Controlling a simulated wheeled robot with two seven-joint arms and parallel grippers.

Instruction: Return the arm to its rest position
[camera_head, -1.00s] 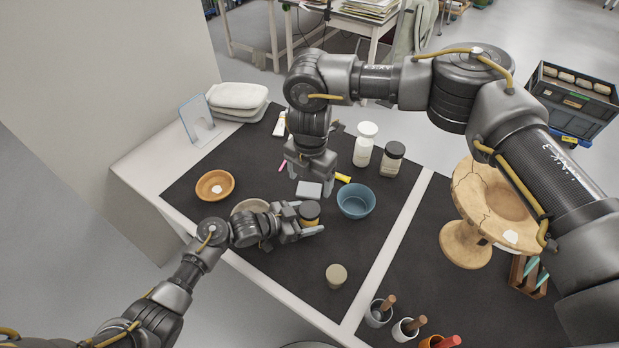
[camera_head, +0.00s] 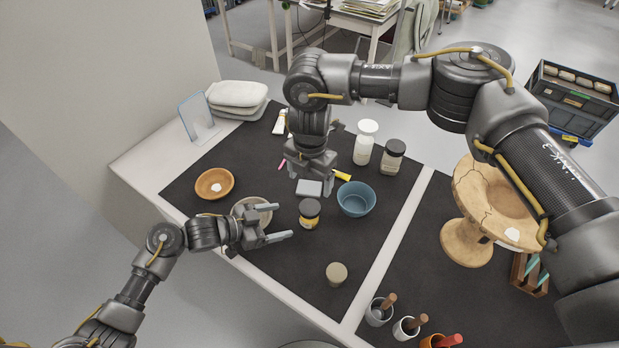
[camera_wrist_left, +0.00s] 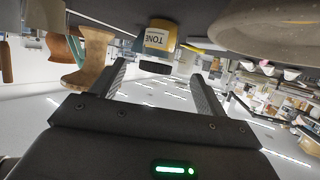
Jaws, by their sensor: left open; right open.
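My left gripper (camera_head: 282,222) is open and empty, low over the front left part of the dark mat (camera_head: 265,256). A dark-lidded jar with a yellow label (camera_head: 309,214) stands just beyond its fingertips, apart from them. The jar also shows in the left wrist view (camera_wrist_left: 160,38), ahead of the spread fingers. A grey-beige bowl (camera_head: 262,206) sits beside the left gripper, partly hidden by it. My right gripper (camera_head: 314,184) points down near the middle of the table, by a small grey block (camera_head: 309,188); it is open, and whether it touches the block is unclear.
A blue bowl (camera_head: 356,199), a white jar (camera_head: 363,146) and a brown-lidded jar (camera_head: 392,156) stand close to the right gripper. An orange bowl (camera_head: 214,184) is at left. A small beige-topped jar (camera_head: 336,274) stands in front. A cracked wooden stand (camera_head: 468,245) is at right.

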